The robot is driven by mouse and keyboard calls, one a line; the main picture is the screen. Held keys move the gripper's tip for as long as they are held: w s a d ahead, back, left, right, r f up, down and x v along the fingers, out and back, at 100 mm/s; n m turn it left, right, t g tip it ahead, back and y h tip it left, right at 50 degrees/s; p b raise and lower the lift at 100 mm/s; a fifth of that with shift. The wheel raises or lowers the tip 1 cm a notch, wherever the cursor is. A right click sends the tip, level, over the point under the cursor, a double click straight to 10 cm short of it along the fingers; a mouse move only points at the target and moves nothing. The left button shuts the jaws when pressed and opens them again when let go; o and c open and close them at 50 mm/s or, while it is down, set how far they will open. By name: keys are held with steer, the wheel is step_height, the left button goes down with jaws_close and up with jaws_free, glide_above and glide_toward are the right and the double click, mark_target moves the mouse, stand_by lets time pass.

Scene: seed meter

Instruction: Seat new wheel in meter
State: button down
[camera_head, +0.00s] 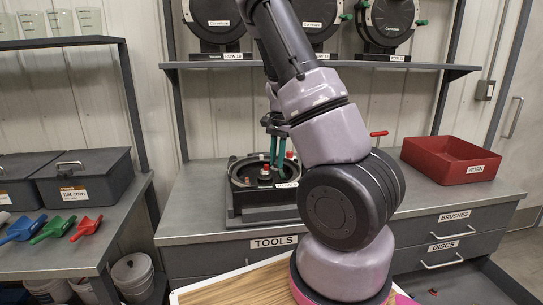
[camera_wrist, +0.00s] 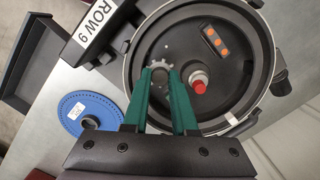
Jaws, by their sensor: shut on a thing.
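The open meter (camera_head: 236,195) stands on the bench in the head view. In the wrist view its round dark housing (camera_wrist: 222,125) has a red knob (camera_wrist: 198,86) and an orange-dotted part (camera_wrist: 215,41). A small grey toothed wheel (camera_wrist: 161,64) shows between the green fingertips of my gripper (camera_wrist: 161,76), left of the red knob. My gripper, also in the head view (camera_head: 277,148), is shut on the wheel, pointing down into the housing. The fingers hide part of the wheel, and I cannot tell whether it touches the housing floor.
A blue disc (camera_wrist: 88,115) lies on the bench beside the meter. A "ROW 9" label (camera_wrist: 96,28) is on the meter's stand. A red bin marked WORN (camera_head: 440,165) stands at the right. Closed meters (camera_head: 215,22) fill the shelf above. Scoops (camera_head: 53,230) lie on the left bench.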

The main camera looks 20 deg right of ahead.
steer(key=shift+w+f, duration=0.15)
steer(key=shift+f, duration=3.15)
steer(key=shift+f, duration=1)
stand_by(0.4)
steer(key=c, duration=0.6)
jaws_free()
steer(key=shift+c, duration=0.2)
steer(key=shift+c, duration=0.4)
steer(key=shift+r, duration=4.75)
